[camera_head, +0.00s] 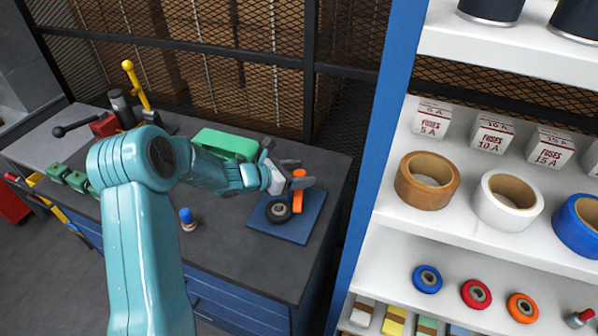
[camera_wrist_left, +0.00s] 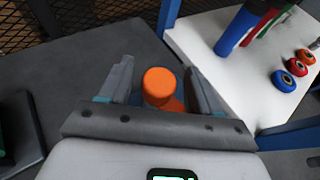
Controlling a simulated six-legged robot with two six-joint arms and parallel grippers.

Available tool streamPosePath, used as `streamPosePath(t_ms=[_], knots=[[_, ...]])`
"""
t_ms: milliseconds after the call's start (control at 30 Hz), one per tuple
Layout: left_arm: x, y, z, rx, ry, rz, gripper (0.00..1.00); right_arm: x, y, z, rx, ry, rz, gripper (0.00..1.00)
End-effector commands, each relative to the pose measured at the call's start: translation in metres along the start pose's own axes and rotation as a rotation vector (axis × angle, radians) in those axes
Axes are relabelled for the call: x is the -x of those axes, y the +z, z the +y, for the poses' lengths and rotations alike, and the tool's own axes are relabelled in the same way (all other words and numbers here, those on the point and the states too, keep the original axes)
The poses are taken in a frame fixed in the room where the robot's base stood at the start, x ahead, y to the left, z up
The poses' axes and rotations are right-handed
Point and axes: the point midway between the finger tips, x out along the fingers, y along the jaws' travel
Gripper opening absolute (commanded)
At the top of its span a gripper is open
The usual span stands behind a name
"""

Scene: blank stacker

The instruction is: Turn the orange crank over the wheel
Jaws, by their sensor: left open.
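The orange crank (camera_head: 298,191) stands on a blue base plate (camera_head: 299,226) near the right end of the dark workbench. A dark wheel with a pale hub (camera_head: 278,210) sits beside it on the same plate. My left gripper (camera_head: 291,172) is at the top of the crank with its fingers apart. In the left wrist view the crank's round orange top (camera_wrist_left: 160,82) lies between the two open fingers (camera_wrist_left: 158,85), with a gap on each side. The crank's lower part is partly hidden behind the gripper body there. My right gripper is in neither view.
A green box (camera_head: 226,144) lies on the bench behind my left arm. A blue-capped bottle (camera_head: 187,219) stands left of the plate. A yellow-handled lever (camera_head: 137,84) rises at the back left. A white shelf unit (camera_head: 450,234) with tape rolls stands close on the right.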

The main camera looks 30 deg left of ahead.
Motion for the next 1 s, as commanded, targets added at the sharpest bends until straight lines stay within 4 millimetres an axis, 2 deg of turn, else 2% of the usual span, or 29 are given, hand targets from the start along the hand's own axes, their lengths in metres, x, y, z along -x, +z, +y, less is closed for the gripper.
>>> streamPosePath(t_ms=[233, 267, 433, 767, 1000], knots=[[-0.001, 0.000, 0.000, 0.000, 0.000, 0.000, 0.63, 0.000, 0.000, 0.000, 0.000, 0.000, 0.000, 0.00], [-0.001, 0.000, 0.000, 0.000, 0.000, 0.000, 0.57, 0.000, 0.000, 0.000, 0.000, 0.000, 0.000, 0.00], [-0.001, 0.000, 0.000, 0.000, 0.000, 0.000, 0.02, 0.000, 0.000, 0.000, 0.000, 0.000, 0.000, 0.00], [0.000, 0.001, 0.001, -0.017, -0.040, 0.001, 0.00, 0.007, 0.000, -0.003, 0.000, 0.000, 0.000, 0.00], [0.000, 0.002, 0.001, -0.072, -0.172, 0.001, 0.00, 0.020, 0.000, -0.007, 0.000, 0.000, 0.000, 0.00]])
